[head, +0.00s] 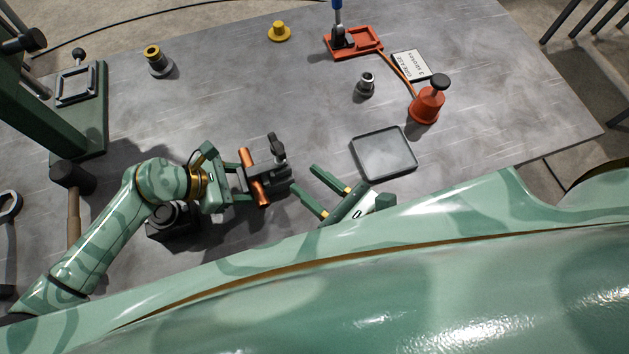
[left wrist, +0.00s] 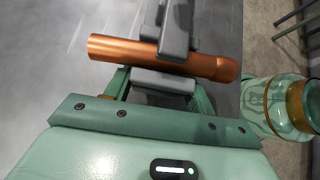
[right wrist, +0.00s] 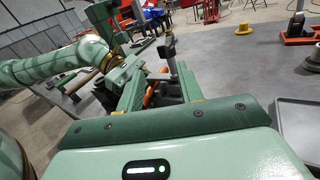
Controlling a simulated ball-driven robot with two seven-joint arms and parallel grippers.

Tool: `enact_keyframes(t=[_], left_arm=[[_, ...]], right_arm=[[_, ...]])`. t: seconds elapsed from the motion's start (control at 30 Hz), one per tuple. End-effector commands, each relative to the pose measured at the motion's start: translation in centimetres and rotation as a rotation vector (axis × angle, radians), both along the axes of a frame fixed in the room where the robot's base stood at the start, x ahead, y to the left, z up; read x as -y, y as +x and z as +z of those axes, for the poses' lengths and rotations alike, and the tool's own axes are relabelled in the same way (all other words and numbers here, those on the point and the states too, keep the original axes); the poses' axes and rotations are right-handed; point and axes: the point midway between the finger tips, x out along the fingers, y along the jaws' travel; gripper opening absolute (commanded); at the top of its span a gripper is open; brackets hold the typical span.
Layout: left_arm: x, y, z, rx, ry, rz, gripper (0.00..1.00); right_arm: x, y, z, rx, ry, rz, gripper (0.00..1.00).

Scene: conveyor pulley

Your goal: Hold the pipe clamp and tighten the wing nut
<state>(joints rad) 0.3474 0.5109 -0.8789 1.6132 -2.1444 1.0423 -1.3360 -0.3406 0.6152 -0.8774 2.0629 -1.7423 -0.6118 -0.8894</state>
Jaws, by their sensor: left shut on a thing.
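The dark grey pipe clamp (head: 274,176) sits around a copper pipe (head: 254,178) in the head view. The left wrist view shows the clamp (left wrist: 177,32) across the pipe (left wrist: 118,49). My left gripper (head: 240,184) is shut on the clamp from the left, at its near block (left wrist: 160,80). A dark upright piece (head: 278,147) with a broad top stands at the clamp's far end; I cannot tell for certain that it is the wing nut. My right gripper (head: 305,179) is open and empty, just right of the clamp, its fingers pointing towards it. The clamp shows beyond its fingers in the right wrist view (right wrist: 170,88).
A shallow grey tray (head: 412,168) lies right of my right gripper. Behind stand an orange cone with black knob (head: 428,105), a grey bushing (head: 366,86) and an orange base (head: 366,43). A mallet (head: 72,180) and green fixture (head: 92,130) are left.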

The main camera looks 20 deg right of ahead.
Motion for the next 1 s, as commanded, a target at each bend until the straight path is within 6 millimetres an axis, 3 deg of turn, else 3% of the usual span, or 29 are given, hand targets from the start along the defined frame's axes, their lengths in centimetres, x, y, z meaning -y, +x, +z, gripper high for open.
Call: enact_keyframes(t=[0.33,0.47,0.57,0.8,0.9,1.0], left_arm=[[0.1,0.1,0.2,0.002,-0.003,0.001,0.13],[0.1,0.1,0.2,0.002,-0.003,0.001,0.13],[0.1,0.1,0.2,0.002,-0.003,0.001,0.13],[0.1,0.1,0.2,0.002,-0.003,0.001,0.13],[0.1,0.1,0.2,0.002,-0.003,0.001,0.13],[0.1,0.1,0.2,0.002,-0.003,0.001,0.13]], right_arm=[[0.0,-0.1,0.0,-0.018,0.021,0.034,0.36],[0.0,0.1,-0.3,-0.022,0.007,0.046,0.03],[-0.1,0.9,-1.6,-0.042,-0.048,0.101,0.0],[1.4,4.8,-7.3,-0.144,-0.323,0.428,0.0],[3.2,6.5,-8.3,-0.18,-0.412,0.593,0.0],[5.4,8.0,-7.8,-0.196,-0.461,0.754,0.0]])
